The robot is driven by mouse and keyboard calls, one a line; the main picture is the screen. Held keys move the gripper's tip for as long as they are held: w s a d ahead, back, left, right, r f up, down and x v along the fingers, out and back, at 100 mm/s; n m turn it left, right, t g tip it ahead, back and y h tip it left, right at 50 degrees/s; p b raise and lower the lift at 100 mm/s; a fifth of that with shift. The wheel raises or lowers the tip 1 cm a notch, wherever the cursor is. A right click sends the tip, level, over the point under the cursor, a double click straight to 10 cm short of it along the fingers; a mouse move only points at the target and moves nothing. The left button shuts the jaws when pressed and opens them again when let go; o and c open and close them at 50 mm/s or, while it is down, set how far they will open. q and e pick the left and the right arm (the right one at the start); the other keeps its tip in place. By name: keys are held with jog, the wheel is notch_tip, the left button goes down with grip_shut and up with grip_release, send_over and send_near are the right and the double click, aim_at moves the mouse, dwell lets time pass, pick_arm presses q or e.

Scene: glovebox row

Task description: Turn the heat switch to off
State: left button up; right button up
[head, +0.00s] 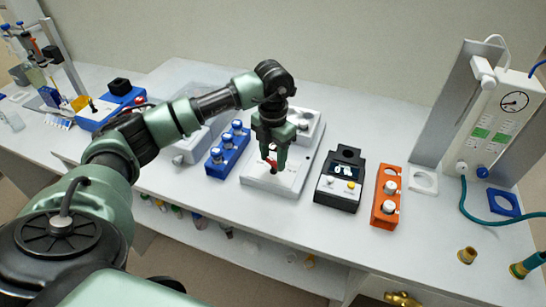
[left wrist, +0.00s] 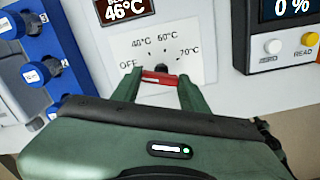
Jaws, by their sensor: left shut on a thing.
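The heat switch is a knob with a red handle (left wrist: 161,78) on the sloped white front panel of a grey-white heating unit (head: 258,186). The left gripper also shows in the left wrist view (left wrist: 159,82). The fingers and palm hide part of the knob, so its exact setting is unclear. My right gripper is not in view.
A blue rack (head: 228,150) with several capped vials stands left of the unit. A black meter (head: 340,180) and an orange rack (head: 387,196) stand to its right. A gas panel (head: 494,125) is at the far right. Bare bench lies in front.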

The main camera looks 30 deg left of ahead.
aim_at(273, 161)
pick_arm(q)
jog(key=shift+w+r, duration=0.1)
jog(key=o, duration=1.4)
notch_tip(273, 161, up, 8)
jog(key=shift+f+b, duration=0.1)
jog(key=shift+b, duration=0.85)
jog(key=shift+f, duration=0.1)
